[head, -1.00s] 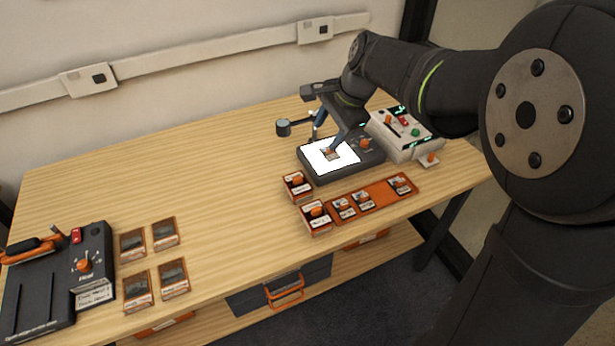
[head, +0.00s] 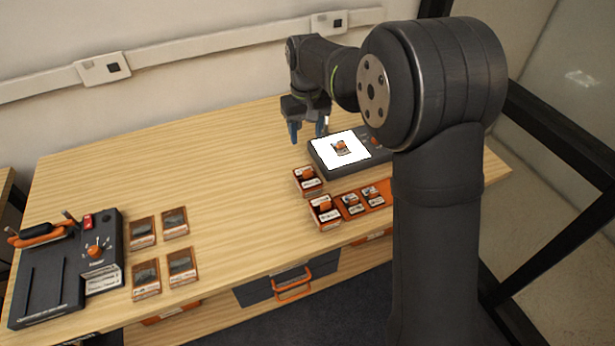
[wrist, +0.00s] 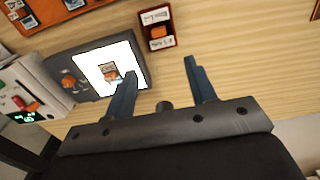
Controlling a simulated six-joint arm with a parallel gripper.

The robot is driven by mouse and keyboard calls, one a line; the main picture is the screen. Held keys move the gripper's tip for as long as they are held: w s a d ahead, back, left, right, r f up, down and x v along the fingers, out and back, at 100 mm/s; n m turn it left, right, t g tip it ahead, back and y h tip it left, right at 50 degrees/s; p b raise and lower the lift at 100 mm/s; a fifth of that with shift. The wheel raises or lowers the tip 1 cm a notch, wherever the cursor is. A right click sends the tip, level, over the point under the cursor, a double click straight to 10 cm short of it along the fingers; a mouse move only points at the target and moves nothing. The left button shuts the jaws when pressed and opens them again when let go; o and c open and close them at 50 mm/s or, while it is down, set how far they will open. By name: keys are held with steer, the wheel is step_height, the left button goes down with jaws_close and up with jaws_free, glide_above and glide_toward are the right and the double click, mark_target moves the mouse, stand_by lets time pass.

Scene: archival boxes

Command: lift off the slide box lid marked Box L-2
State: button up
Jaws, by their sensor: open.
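Two small red boxes with orange knobs and white labels stand in front of the light panel. The nearer-to-panel box (head: 307,183) also shows in the wrist view (wrist: 157,30); the other box (head: 324,214) stands in front of it, at the orange tray's left end. The label print is too small to tell which is Box L-2. My gripper (head: 308,131) is open and empty, above the table left of the light panel. In the wrist view its two blue fingers (wrist: 160,68) are spread, apart from the boxes.
The light panel (head: 322,160) holds a small orange-knobbed piece (head: 341,148) on its lit face. An orange tray (head: 388,196) with several knobbed pieces is partly hidden by my arm. A dark device (head: 45,280) and several slides (head: 142,232) are at left. The table's middle is clear.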

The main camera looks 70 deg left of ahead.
mark_target(307, 171)
step_height(307, 171, down, 13)
steer(key=shift+d+f, duration=0.1)
stand_by(0.4)
steer(key=c, duration=1.1)
